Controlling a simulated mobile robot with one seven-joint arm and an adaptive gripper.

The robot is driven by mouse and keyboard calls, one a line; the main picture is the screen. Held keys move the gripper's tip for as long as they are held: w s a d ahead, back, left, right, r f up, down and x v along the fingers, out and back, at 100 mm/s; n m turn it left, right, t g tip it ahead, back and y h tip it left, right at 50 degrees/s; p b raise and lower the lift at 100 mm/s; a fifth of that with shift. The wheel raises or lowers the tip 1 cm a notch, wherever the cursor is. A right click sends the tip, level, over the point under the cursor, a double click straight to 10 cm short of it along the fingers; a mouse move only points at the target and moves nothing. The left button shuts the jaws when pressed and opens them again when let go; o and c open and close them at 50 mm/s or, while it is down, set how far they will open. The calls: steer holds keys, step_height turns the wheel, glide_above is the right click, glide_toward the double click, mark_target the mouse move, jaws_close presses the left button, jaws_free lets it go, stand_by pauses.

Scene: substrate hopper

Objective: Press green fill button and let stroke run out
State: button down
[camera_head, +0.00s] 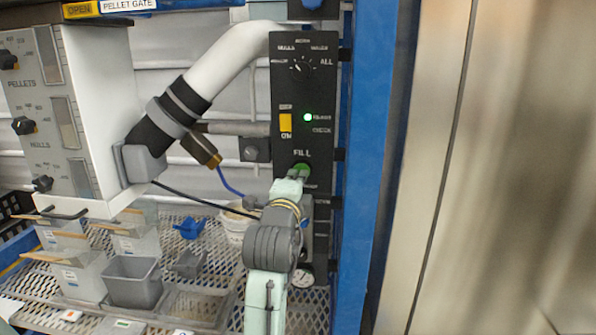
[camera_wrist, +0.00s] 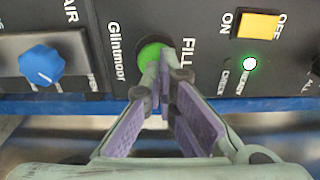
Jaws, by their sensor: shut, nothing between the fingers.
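The green fill button (camera_head: 301,169) sits on the black control panel (camera_head: 290,90), below the word FILL. In the wrist view the green button (camera_wrist: 151,54) shows just beyond my fingertips, partly covered by them. My gripper (camera_wrist: 164,58) is shut and empty, its tips at the button's face; I cannot tell for sure whether they touch it or how far it is pressed. In the head view my gripper (camera_head: 295,174) reaches up to the button from below and hides its lower part.
A lit green lamp (camera_head: 307,117), a yellow switch (camera_head: 285,122) and a selector dial (camera_head: 301,66) are on the panel above. A blue knob (camera_wrist: 42,65) is near the button. Grey bins (camera_head: 133,281) stand on the mesh shelf at left. A blue post (camera_head: 370,150) runs at right.

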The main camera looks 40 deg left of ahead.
mark_target(301, 169)
steer(key=shift+w+a, duration=0.3)
steer(key=shift+w, duration=0.3)
steer(key=shift+b+x, duration=0.3)
steer(key=shift+x, duration=0.6)
steer(key=shift+r, duration=0.25)
steer(key=shift+d+f, duration=0.15)
